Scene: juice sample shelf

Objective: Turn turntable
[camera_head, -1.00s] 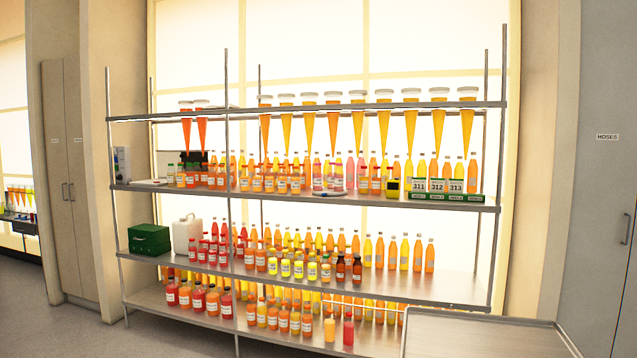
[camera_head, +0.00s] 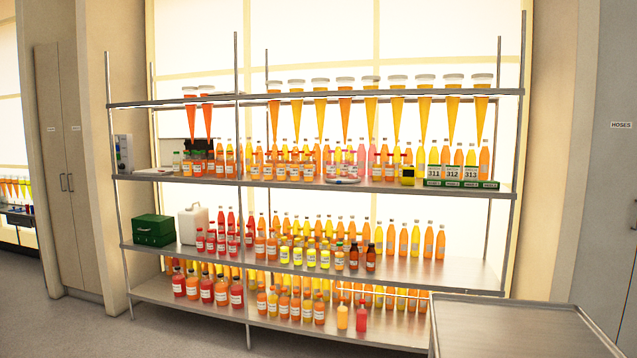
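A thin, pale round disc (camera_head: 343,181), which looks like the turntable, lies on the second shelf from the top, at its front edge right of the middle. Small bottles stand on or just behind it; I cannot tell which at this size. Neither of my grippers is in the head view.
The metal rack holds many juice bottles, with hanging cones (camera_head: 345,110) on top. A green box (camera_head: 154,230) and white canister (camera_head: 193,224) stand lower left. Number cards (camera_head: 452,175) are at right. A metal table (camera_head: 510,328) stands in front at lower right.

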